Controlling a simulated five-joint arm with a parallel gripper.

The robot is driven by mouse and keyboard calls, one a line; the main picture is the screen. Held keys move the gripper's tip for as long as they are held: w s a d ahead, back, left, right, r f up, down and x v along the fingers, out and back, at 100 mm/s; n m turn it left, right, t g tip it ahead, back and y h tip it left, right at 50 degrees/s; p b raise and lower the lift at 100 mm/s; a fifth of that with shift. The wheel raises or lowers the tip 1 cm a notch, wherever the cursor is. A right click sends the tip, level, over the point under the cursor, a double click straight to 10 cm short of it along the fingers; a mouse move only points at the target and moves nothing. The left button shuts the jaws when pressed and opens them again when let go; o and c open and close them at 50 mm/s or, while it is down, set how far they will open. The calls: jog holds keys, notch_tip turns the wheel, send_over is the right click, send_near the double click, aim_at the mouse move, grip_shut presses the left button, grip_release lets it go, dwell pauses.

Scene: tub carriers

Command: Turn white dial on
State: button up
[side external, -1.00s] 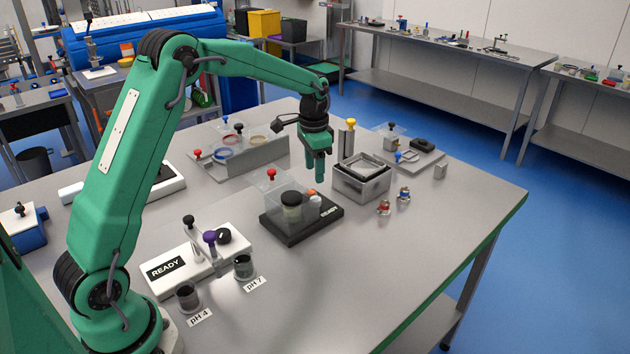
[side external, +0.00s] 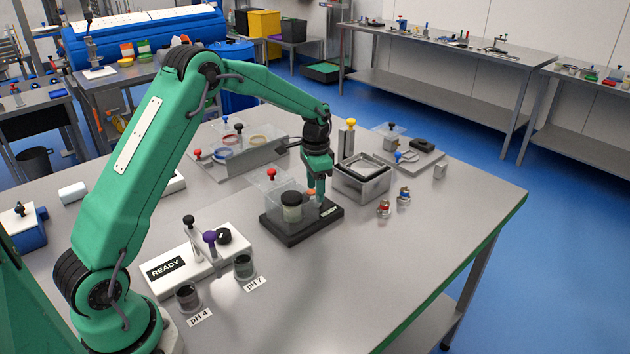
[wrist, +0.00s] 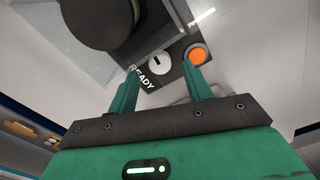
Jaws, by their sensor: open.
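The white dial (wrist: 161,64) is a small round knob with a dark line across it, on a black base labelled READY (side external: 293,237). In the wrist view it lies just beyond and between my two green fingertips. My gripper (side external: 319,199) points down over the right part of this base, fingers apart with nothing held. An orange button (wrist: 196,55) sits beside the dial, close to the right fingertip in the wrist view. In the side view my fingers largely hide the dial. I cannot tell whether the fingers touch it.
A clear cover with a red knob (side external: 272,174) and a dark-lidded jar (side external: 292,206) stand left of the dial. A grey metal box (side external: 362,184) stands close on the right. A white READY unit (side external: 165,268) is at front left. The table's front right is clear.

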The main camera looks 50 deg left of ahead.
jog(key=shift+f, duration=1.5)
jog(key=shift+c, duration=0.4)
jog(key=c, duration=0.9)
jog(key=shift+n, duration=0.8)
jog(key=o, duration=1)
